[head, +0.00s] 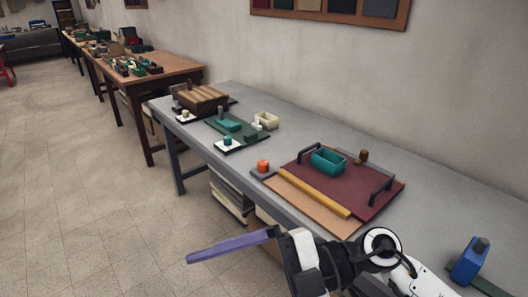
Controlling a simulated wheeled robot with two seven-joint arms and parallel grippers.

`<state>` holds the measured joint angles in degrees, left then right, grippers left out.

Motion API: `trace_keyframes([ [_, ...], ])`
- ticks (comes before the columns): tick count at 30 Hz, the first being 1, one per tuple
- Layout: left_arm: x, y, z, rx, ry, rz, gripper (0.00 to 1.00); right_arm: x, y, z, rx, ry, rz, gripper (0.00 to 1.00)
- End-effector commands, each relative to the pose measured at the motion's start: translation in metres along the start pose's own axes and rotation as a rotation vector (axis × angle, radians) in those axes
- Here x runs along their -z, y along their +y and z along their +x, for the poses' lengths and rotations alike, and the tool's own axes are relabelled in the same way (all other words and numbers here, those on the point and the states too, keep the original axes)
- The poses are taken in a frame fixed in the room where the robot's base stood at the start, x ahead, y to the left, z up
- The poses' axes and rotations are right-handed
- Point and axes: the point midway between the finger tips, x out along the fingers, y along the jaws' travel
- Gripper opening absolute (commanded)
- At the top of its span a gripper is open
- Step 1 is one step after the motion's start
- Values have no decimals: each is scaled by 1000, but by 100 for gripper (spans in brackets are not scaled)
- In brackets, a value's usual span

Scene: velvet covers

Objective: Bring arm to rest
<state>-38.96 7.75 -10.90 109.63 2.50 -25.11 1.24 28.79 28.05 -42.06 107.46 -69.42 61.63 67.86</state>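My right arm comes in from the lower right, and its gripper (275,235) is near the bottom centre, in front of the grey table's near edge. It appears shut on one end of a long flat purple bar (228,246). The bar sticks out to the left over the floor, clear of the table. The fingertips are small and partly hidden by the bar and the gripper body. My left gripper is not in view.
The tiled floor (90,210) at left is clear.

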Motion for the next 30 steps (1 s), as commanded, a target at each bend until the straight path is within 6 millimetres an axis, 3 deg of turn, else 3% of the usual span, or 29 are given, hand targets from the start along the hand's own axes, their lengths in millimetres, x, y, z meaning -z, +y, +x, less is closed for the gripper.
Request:
trace_keyframes([
  [2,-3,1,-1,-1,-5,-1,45,5,29,0,-292,70,57,100],
  [4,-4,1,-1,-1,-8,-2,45,-6,52,-17,-542,67,120,100],
  [6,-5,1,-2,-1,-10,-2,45,-30,61,-44,-778,12,211,100],
  [8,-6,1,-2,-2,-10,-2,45,-60,55,-72,-959,-72,312,100],
  [11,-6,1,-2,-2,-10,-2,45,-113,16,-114,-1180,-257,498,100],
  [14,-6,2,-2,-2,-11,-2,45,-153,-43,-142,-1300,-443,683,100],
  [18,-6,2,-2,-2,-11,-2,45,-186,-144,-162,-1359,-690,945,100],
  [21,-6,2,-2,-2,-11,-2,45,-192,-216,-165,-1344,-840,1122,100],
  [24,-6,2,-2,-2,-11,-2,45,-188,-275,-162,-1306,-949,1272,100],
  [27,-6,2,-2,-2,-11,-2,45,-181,-317,-157,-1264,-1019,1377,100],
  [30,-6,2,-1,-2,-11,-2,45,-177,-332,-154,-1245,-1044,1418,100],
])
